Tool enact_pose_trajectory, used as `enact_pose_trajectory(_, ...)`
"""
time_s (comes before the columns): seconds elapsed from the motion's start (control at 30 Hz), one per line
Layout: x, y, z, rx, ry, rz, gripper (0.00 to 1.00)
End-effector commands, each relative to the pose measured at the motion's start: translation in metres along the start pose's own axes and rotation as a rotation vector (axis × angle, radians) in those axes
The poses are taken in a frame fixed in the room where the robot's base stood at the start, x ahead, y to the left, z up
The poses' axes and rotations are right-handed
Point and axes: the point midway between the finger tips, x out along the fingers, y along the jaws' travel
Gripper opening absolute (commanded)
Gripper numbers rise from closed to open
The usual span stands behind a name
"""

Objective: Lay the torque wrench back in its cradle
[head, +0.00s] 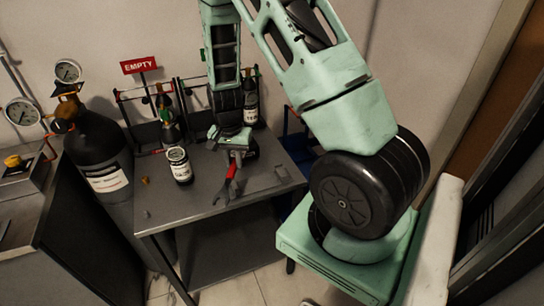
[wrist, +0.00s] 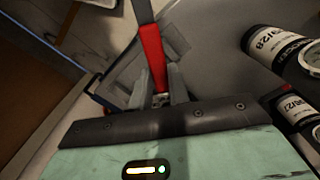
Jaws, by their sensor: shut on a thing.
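The torque wrench, with a red grip (head: 232,172) and a dark grey shaft, is over the grey bench, its shaft end towards the bench's front. My gripper (head: 237,156) is shut on it at the end of its red grip. In the wrist view the red grip (wrist: 153,55) runs up and away from between the fingers of my gripper (wrist: 156,92). Whether the wrench touches the bench is unclear.
A white-labelled can (head: 179,165) stands left of the wrench on the bench (head: 195,205). Small bottles stand in racks behind, near a red EMPTY sign (head: 139,65). A large black cylinder (head: 98,150) stands at the left. The bench's front right is mostly clear.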

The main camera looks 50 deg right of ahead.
Motion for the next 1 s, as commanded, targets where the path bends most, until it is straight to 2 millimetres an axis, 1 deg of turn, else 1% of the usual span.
enact_pose_trajectory(0.03,0.011,0.014,-0.016,0.167,0.000,0.000,0.00)
enact_pose_trajectory(0.1,0.017,0.031,-0.034,0.397,0.000,0.000,0.00)
enact_pose_trajectory(0.2,0.024,0.053,-0.053,0.670,0.000,-0.001,0.00)
enact_pose_trajectory(0.3,0.029,0.070,-0.066,0.868,0.000,-0.002,0.00)
enact_pose_trajectory(0.4,0.031,0.080,-0.073,0.986,0.000,-0.002,0.00)
enact_pose_trajectory(0.53,0.031,0.084,-0.076,1.040,0.000,-0.003,0.00)
enact_pose_trajectory(0.93,0.030,0.085,-0.077,1.040,0.000,-0.002,0.00)
enact_pose_trajectory(1.0,0.034,0.085,-0.077,1.039,-0.001,-0.002,0.00)
